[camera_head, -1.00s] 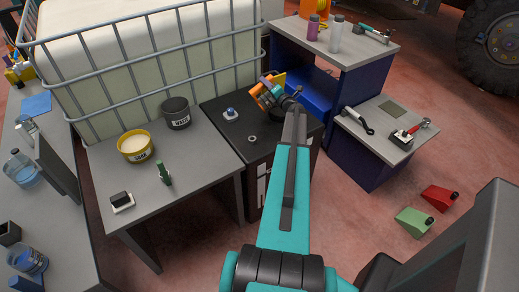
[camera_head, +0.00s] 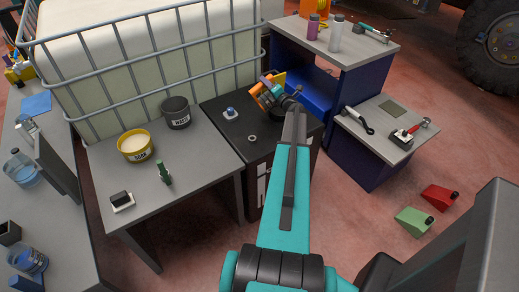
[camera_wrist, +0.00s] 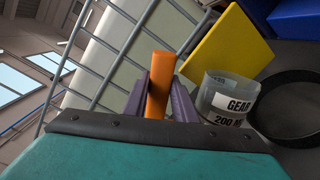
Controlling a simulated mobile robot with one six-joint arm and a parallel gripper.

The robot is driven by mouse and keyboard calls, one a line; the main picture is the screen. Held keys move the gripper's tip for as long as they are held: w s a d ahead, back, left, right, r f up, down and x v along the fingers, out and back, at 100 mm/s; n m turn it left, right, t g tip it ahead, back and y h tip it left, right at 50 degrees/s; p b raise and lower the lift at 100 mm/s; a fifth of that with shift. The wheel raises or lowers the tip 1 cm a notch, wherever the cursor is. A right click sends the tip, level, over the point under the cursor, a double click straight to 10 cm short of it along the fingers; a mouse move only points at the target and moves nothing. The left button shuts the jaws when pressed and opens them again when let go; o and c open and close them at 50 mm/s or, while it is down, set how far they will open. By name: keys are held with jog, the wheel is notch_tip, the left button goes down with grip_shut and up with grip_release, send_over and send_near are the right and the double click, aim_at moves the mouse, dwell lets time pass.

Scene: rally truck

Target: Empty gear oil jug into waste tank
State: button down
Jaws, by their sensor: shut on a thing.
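My gripper (camera_head: 271,86) reaches over the dark cabinet (camera_head: 238,139). In the wrist view its purple fingers (camera_wrist: 160,88) are shut on an upright orange bar (camera_wrist: 158,85), seemingly the gear oil jug's handle. The orange part also shows in the head view (camera_head: 262,93). The clear jug (camera_wrist: 224,90), labelled GEAR and 200 ML, is just right of the fingers; its lower part is hidden. I cannot tell its oil level. A dark round rim (camera_wrist: 262,125) lies right of the jug. A dark grey pot (camera_head: 177,113), seemingly labelled WASTE, stands on the grey table.
A yellow bowl (camera_head: 136,146) and green bottle (camera_head: 163,173) share the grey table (camera_head: 197,162). A large caged white tank (camera_head: 150,50) stands behind. A yellow panel (camera_wrist: 228,48) stands behind the jug. A blue bin (camera_head: 307,92) is beside it. A shelf unit (camera_head: 352,62) is right.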

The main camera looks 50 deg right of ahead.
jog(key=shift+s+d+r+m+p, duration=0.1)
jog(key=shift+s+d+m+p, duration=0.2)
jog(key=shift+d+m+p, duration=0.5)
jog(key=shift+s+d+m+p, duration=0.25)
jog(key=shift+d+m+p, duration=0.1)
jog(key=shift+p, duration=0.85)
dwell(2.5)
jog(key=shift+s+d+r+m+p, duration=0.3)
jog(key=shift+d+m+p, duration=0.3)
jog(key=shift+p, duration=0.6)
dwell(2.3)
